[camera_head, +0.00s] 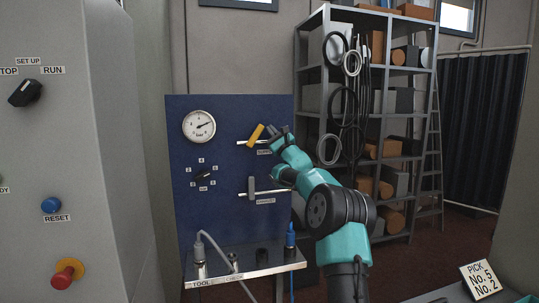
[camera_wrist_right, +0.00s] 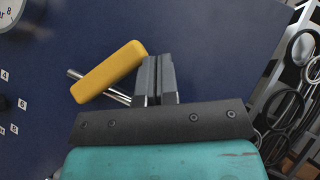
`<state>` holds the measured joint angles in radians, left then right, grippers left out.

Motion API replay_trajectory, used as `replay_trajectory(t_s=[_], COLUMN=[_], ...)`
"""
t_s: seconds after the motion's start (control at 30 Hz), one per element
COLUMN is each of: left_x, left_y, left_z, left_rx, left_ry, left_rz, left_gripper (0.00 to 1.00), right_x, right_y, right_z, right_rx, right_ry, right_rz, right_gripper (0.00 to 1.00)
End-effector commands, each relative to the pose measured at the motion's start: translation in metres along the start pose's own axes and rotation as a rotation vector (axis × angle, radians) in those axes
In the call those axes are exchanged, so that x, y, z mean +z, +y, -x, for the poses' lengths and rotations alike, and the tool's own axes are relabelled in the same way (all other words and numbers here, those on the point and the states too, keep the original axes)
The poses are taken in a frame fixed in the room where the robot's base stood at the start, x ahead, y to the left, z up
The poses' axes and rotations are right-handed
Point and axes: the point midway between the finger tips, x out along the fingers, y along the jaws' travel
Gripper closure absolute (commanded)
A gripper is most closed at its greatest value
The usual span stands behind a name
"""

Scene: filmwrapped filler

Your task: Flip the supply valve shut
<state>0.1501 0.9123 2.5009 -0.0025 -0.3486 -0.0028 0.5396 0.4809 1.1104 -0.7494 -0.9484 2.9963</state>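The supply valve has a yellow lever (camera_head: 256,135) on a short silver horizontal pipe on the blue panel (camera_head: 230,110). The lever is tilted across the pipe, its upper end leaning right. The label under it is partly covered by my right gripper (camera_head: 275,134). In the right wrist view the yellow lever (camera_wrist_right: 110,71) lies just left of my right gripper's fingertips (camera_wrist_right: 157,62). The two dark fingers are together with nothing visible between them. They are very close to the lever; I cannot tell whether they touch. My left gripper is out of view.
A gauge (camera_head: 199,126), a small selector knob (camera_head: 203,175) and a grey-handled exhaust valve (camera_head: 252,188) share the panel. A tool shelf (camera_head: 246,265) juts out below. A grey control cabinet (camera_head: 110,130) stands left; a loaded rack (camera_head: 300,75) stands behind right.

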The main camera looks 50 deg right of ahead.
Motion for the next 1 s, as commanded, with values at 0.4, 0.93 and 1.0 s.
replay_trajectory(t_s=[0.4, 0.93, 1.0], left_x=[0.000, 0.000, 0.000], left_y=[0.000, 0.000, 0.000], left_z=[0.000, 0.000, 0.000], left_rx=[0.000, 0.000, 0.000], left_ry=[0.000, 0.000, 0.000], left_rz=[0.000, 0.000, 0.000], left_gripper=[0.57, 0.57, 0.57], right_x=[0.026, 0.039, 0.039], right_y=[0.008, 0.019, 0.019], right_z=[-0.026, -0.038, -0.039], right_rx=[-0.001, 0.000, 0.000], right_ry=[-0.004, -0.002, -0.002], right_rz=[-0.002, -0.001, -0.001], right_gripper=[1.00, 1.00, 1.00])
